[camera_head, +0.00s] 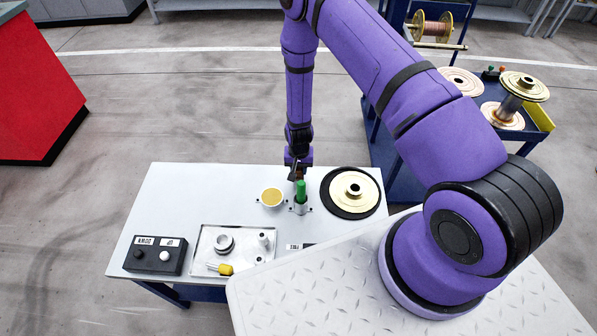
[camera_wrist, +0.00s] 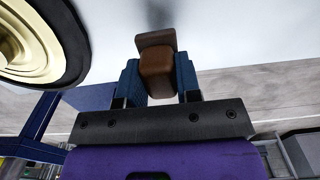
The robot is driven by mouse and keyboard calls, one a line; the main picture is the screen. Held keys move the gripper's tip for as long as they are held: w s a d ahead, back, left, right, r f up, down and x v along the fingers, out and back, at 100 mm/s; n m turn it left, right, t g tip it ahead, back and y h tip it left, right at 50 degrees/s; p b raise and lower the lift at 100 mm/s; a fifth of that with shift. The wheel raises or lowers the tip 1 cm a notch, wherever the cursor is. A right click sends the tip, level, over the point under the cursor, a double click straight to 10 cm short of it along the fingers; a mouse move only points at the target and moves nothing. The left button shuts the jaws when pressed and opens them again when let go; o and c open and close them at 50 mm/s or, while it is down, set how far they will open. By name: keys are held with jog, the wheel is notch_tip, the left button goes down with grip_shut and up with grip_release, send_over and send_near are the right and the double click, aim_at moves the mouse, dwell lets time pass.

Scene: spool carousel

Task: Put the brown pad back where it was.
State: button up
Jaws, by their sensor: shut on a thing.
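The brown pad (camera_wrist: 156,68) is between the blue fingers of my gripper (camera_wrist: 158,82) in the wrist view. My gripper is shut on it and holds it over the white tabletop, where a soft dark shadow shows. In the head view my gripper (camera_head: 297,175) points down at the back of the white table (camera_head: 165,190), just behind a green cylinder (camera_head: 300,187) standing in a small grey holder (camera_head: 300,208). The pad is hard to make out there. I cannot tell whether the pad touches anything below.
A gold flange on a black disc (camera_head: 328,203) lies right of the holder, a yellow round dish (camera_head: 272,197) left. In front are a metal tray (camera_head: 205,238) with parts, a yellow-handled tool (camera_head: 222,268) and a black button box (camera_head: 145,258). A blue cart (camera_head: 380,145) with spools stands right.

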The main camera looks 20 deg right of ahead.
jog(key=shift+f, duration=0.95)
jog(key=shift+s+f, duration=0.1)
jog(key=o, duration=0.9)
